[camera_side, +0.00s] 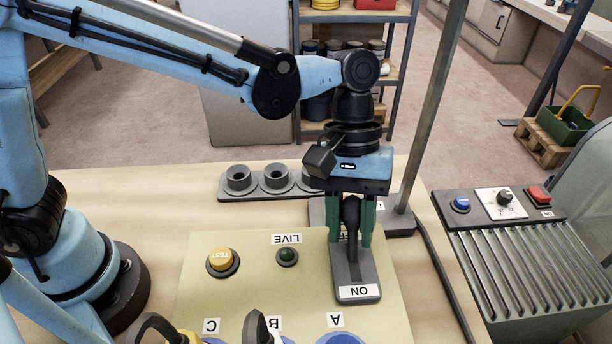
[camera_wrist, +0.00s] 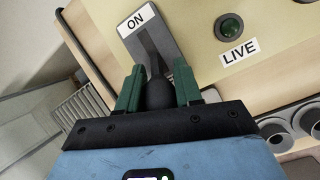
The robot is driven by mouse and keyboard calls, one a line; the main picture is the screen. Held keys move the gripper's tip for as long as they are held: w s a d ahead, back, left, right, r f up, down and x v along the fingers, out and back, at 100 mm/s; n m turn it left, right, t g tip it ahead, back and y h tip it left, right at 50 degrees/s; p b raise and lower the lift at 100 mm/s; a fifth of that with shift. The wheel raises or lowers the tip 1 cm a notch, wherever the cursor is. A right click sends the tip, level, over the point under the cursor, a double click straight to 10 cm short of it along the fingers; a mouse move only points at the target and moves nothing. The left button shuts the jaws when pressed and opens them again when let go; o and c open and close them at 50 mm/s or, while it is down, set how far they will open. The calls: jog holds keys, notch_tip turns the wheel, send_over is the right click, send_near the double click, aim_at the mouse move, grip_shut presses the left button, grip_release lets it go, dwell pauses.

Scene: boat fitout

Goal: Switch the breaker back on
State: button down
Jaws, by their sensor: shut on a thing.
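The breaker is a dark lever (camera_side: 351,225) on a grey base plate (camera_side: 357,275) set on a beige panel (camera_side: 205,290). The plate's near end carries an ON label (camera_side: 359,291), which also shows in the wrist view (camera_wrist: 138,21). In the side view the lever's knob is at the far end, away from the ON label. My gripper (camera_side: 352,232) is over that far end with its green fingers on either side of the knob. In the wrist view my gripper (camera_wrist: 158,88) is shut on the black knob (camera_wrist: 159,92). The far label is mostly hidden behind my gripper.
The panel also has a yellow TEST button (camera_side: 221,260), a dark green LIVE lamp (camera_side: 287,256) and several plugs or sockets at the near edge. A grey socket holder (camera_side: 257,181) and a metal post (camera_side: 432,110) stand behind. A ribbed console (camera_side: 520,260) is at right.

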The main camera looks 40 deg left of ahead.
aim_at(353, 257)
jog(key=shift+d, duration=0.1)
jog(key=shift+s+d+r+t+y, duration=0.2)
jog(key=shift+s+d+t+y, duration=0.05)
jog(key=shift+t+y, duration=0.25)
jog(key=shift+s+d+r+t+y, duration=0.15)
jog(key=shift+s+d+t+y, duration=0.1)
jog(key=shift+t+y, duration=0.25)
jog(key=shift+s+d+r+t+y, duration=0.1)
jog(key=shift+s+d+t+y, duration=0.15)
jog(key=shift+t+y, duration=0.25)
jog(key=shift+s+d+r+t+y, duration=0.1)
jog(key=shift+s+d+t+y, duration=0.15)
jog(key=shift+t+y, duration=0.2)
jog(key=shift+s+d+f+t+y, duration=0.1)
jog(key=shift+s+d+t+y, duration=0.35)
jog(key=shift+t+y, duration=0.45)
jog(key=shift+s+d+f+t+y, duration=0.1)
jog(key=shift+s+d+t+y, duration=0.15)
jog(key=shift+t+y, duration=0.25)
jog(key=shift+s+d+f+t+y, duration=0.1)
jog(key=shift+d+t+y, duration=0.1)
jog(key=shift+t+y, duration=0.25)
jog(key=c, duration=0.8)
grip_release()
jog(key=shift+c, duration=0.2)
jog(key=shift+a, duration=0.1)
